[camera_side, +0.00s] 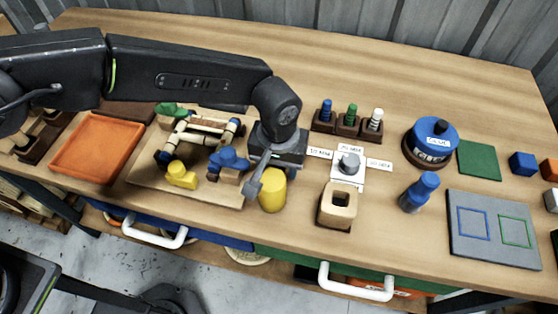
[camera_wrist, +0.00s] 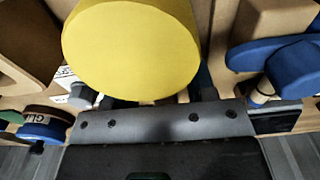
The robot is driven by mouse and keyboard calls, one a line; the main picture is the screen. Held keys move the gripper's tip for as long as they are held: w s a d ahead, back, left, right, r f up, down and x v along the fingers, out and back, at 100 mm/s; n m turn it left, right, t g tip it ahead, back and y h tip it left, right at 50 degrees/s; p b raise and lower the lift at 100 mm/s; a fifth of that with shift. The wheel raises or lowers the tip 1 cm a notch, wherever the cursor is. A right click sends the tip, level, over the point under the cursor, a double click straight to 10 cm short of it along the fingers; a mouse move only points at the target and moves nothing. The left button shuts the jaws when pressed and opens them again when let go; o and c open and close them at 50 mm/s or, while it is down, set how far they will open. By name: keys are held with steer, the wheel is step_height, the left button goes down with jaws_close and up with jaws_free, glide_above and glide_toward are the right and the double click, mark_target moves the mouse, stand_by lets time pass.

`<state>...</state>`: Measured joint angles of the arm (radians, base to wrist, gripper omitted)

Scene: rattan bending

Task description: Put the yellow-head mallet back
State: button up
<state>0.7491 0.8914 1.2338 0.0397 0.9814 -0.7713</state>
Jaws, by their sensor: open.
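The yellow mallet head (camera_side: 272,190) is at the front of the table, just right of the wooden board (camera_side: 205,195). It fills the upper middle of the wrist view (camera_wrist: 130,45). Its handle is hidden. My gripper (camera_side: 260,180) is low at the mallet, beside the head in the side view. In the wrist view my open fingers (camera_wrist: 150,100) sit behind the head, partly covered by it. I cannot tell whether they touch the mallet. A wooden block with a square opening (camera_side: 338,206) stands right of the mallet; the opening looks empty.
The board carries a rattan frame (camera_side: 200,132), a yellow clamp (camera_side: 181,176) and a blue clamp (camera_side: 229,162). An orange tray (camera_side: 97,147) lies left. Right are a blue-topped glue pot (camera_side: 431,144), a blue-capped bottle (camera_side: 419,192) and a grey mat (camera_side: 490,250). The table's front edge is near.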

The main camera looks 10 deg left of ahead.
step_height(320, 180, up, 12)
steer(key=f, duration=0.1)
steer(key=s+a+r+t+h, duration=0.1)
steer(key=a+r, duration=0.6)
steer(key=a, duration=0.3)
steer(key=s+a+r+t, duration=0.1)
steer(key=s+a+r, duration=0.1)
steer(key=a+r, duration=0.65)
steer(key=s+a+f+t+y, duration=0.1)
steer(key=s+a+f+t, duration=0.2)
steer(key=s+a, duration=1.1)
steer(key=a+f, duration=0.2)
steer(key=a, duration=0.2)
steer(key=shift+s+f, duration=0.2)
steer(key=shift+s, duration=0.15)
steer(key=shift+d, duration=0.1)
